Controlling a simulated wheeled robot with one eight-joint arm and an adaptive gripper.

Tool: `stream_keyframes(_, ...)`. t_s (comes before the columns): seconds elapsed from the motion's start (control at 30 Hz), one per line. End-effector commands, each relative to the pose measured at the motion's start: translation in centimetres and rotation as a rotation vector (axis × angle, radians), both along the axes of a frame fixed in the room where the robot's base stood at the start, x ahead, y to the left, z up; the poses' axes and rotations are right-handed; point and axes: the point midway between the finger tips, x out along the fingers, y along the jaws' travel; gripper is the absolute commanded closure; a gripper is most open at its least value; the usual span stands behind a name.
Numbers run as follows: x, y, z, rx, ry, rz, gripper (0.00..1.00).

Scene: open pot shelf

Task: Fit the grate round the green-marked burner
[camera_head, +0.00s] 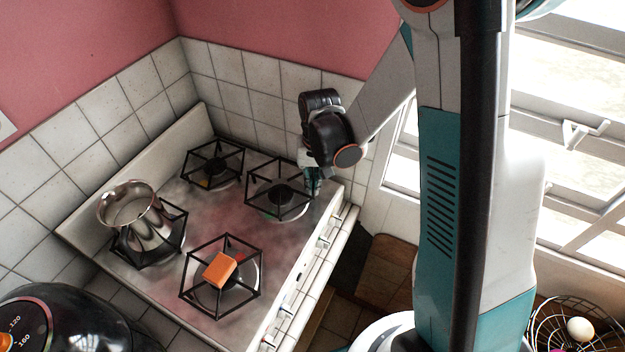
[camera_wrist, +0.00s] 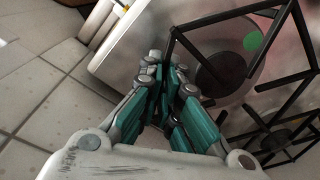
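The black wire grate (camera_head: 262,183) is at the front right burner of the hob, by the wall. In the wrist view the grate (camera_wrist: 232,20) frames a dark burner (camera_wrist: 222,68). The burner sits off-centre, towards my gripper's side. My gripper (camera_head: 313,184) is at the grate's right corner; its teal fingers (camera_wrist: 174,85) are close together on that corner, which they hide. I cannot tell whether the grate's feet touch the hob.
A steel pot (camera_head: 133,212) stands on the left grate. Another grate (camera_head: 190,160) stands at the back. Tiled walls (camera_head: 262,72) border the hob (camera_head: 190,225). A dark appliance (camera_head: 60,315) is at lower left.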

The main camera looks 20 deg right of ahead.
Motion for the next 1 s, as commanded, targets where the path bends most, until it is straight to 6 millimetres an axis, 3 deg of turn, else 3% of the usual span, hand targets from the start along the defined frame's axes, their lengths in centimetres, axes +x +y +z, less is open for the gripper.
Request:
stream_keyframes(0.2,-0.01,0.01,-1.39,0.0,0.0,0.0,1.0)
stream_keyframes(1.0,-0.01,0.15,-0.98,0.0,0.0,0.0,1.0)
